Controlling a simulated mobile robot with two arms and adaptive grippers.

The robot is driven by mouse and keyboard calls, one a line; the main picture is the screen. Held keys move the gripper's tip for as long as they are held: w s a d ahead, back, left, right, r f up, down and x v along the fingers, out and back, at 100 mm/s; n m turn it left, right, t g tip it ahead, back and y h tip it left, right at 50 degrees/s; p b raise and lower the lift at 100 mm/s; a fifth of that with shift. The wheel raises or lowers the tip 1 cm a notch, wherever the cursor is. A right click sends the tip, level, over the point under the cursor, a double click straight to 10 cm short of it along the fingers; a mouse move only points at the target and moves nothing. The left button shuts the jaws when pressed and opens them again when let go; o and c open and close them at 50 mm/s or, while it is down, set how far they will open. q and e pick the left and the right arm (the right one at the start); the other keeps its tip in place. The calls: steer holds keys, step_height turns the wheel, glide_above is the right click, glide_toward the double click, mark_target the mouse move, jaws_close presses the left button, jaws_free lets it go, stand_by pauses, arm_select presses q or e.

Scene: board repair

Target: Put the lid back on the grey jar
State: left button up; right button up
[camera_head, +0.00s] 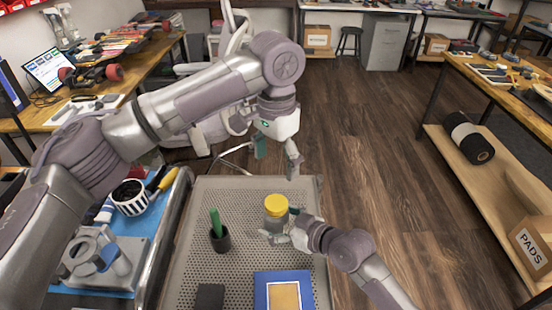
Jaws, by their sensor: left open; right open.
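The grey jar (273,222) stands upright on the perforated grey tray top (240,190). A yellow lid (276,204) sits on top of the jar; whether it is fully seated cannot be told. My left gripper (276,163) is open and empty above and behind the jar, apart from the lid, fingers pointing down. My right gripper (284,230) is open at the jar's lower right side, its fingers close to the jar body. Whether they touch it cannot be told, and the gripper hides part of the jar's base.
A dark cup with a green item (219,238) stands left of the jar. A blue-framed panel (284,291) and a dark block (209,297) lie in front. A striped cup (130,198) and tools are on the left cart. The tray's back left is clear.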

steer(key=v, duration=1.1)
steer(key=shift+s+d, duration=0.1)
steer(key=shift+s, duration=0.05)
